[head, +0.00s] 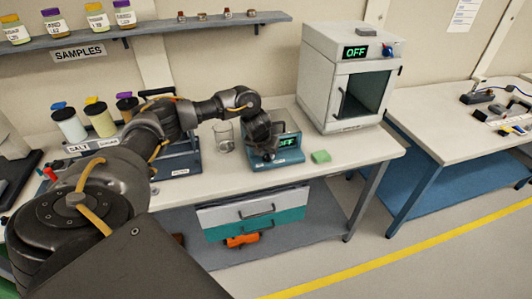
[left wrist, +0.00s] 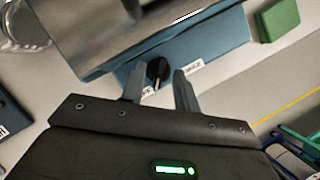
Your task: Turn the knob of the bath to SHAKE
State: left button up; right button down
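The bath (head: 290,158) is a blue-teal unit with a metal top on the bench, and its green display reads OFF. It also fills the upper part of the left wrist view (left wrist: 215,48). Its black knob (left wrist: 158,72) is on the front face, with small white labels beside it that I cannot fully read. My left gripper (head: 266,152) is at the bath's front. In the left wrist view its two fingers (left wrist: 159,78) are apart, one on each side of the knob; I cannot tell whether either touches it. My right gripper is not in view.
A green block (head: 320,156) lies right of the bath, and a glass beaker (head: 224,137) stands left of it. A white oven (head: 345,75) with an OFF display stands behind right. A sample shelf (head: 160,32) runs along the wall. Drawers (head: 250,215) are below the bench.

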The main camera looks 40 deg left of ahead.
pick_arm(q)
jog(key=shift+w+f, duration=0.1)
jog(key=shift+f, duration=0.2)
grip_shut()
